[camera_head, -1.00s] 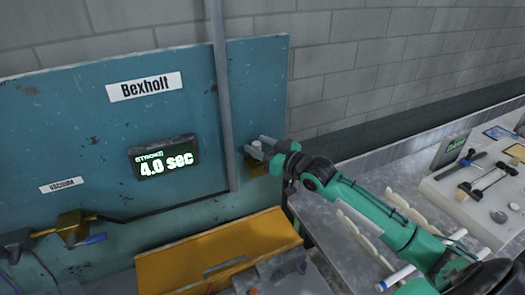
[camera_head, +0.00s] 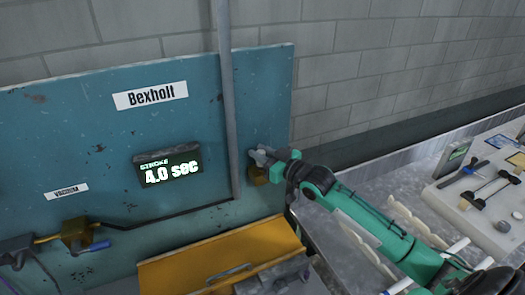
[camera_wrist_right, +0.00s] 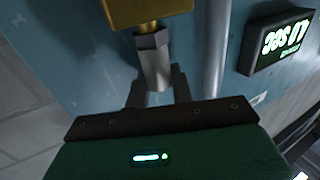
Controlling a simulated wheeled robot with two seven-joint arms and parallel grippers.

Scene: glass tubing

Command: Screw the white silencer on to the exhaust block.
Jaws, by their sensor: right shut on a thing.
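The brass exhaust block (camera_head: 258,175) sits on the blue panel, right of the grey vertical pipe. In the right wrist view the block (camera_wrist_right: 150,10) is at the top, with a short brass neck below it. The white silencer (camera_wrist_right: 155,72), with a grey hex collar, lines up with that neck and seems to meet it; how deep the thread sits cannot be told. My right gripper (camera_head: 260,154) is at the block, its fingers (camera_wrist_right: 155,95) shut on the silencer's body. In the head view the fingers mostly hide the silencer. My left gripper is not in view.
The grey pipe (camera_head: 227,100) runs close to the left of the block. A lit display (camera_head: 168,166) reads 4.0 sec. A yellow cover (camera_head: 220,255) lies below. A bench (camera_head: 380,170) with tools on a pale board (camera_head: 470,205) stands at right.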

